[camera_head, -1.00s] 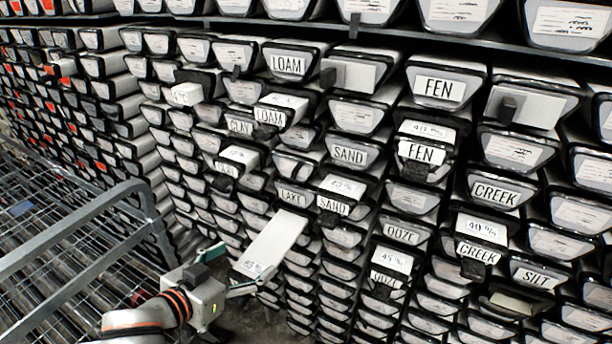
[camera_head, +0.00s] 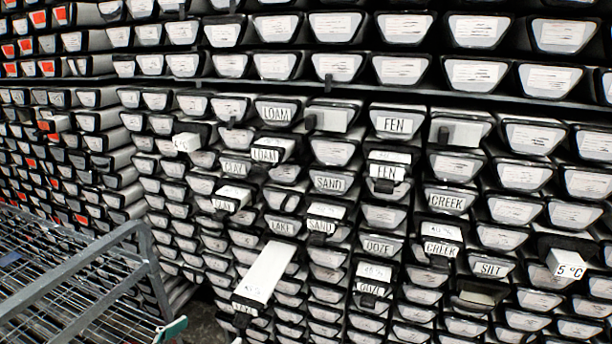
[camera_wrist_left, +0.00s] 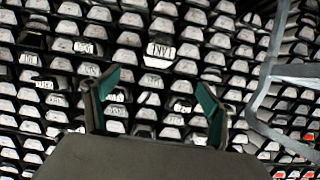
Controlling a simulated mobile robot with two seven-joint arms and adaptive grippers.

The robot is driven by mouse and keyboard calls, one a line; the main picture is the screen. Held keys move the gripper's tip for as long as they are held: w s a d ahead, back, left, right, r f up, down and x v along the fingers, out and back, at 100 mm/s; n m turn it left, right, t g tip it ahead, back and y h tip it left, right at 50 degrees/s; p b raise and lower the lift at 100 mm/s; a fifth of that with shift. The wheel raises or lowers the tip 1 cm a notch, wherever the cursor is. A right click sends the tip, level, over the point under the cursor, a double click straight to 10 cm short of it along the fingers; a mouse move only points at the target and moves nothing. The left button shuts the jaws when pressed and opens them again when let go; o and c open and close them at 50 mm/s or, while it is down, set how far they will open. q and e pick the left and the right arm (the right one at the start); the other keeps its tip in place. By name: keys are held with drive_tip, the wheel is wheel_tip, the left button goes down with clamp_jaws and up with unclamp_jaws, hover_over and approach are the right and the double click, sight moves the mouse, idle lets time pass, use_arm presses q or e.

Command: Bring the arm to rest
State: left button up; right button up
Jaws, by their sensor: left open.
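My left gripper (camera_wrist_left: 158,100) is open in the left wrist view, its two teal-padded fingers apart with nothing between them. In the head view only a teal finger (camera_head: 172,328) shows at the bottom edge, beside the cart rail. The rest of the gripper and arm is out of that frame. A long white liner box (camera_head: 268,272) sticks out of the rack below the LAKE label, to the right of the finger and apart from it. My right gripper is in neither view.
A tall rack of labelled liner ends (camera_head: 330,185) fills most of the head view. Several white blocks protrude from it, including a 5 °C block (camera_head: 568,264) at the right. A grey metal cart rail (camera_head: 85,258) stands at the lower left, and also at the right of the wrist view (camera_wrist_left: 262,95).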

use_arm(q)
drive_tip(key=s+f+g+y, duration=0.1)
drive_tip(key=s+f, duration=0.5)
drive_tip(key=f, duration=0.6)
drive_tip(key=s+f+g, duration=0.1)
drive_tip(key=s+f, duration=0.6)
drive_tip(key=f, duration=0.6)
drive_tip(key=shift+a+f+y, duration=0.15)
drive_tip(key=shift+f+y, duration=0.05)
drive_tip(key=shift+y, duration=0.2)
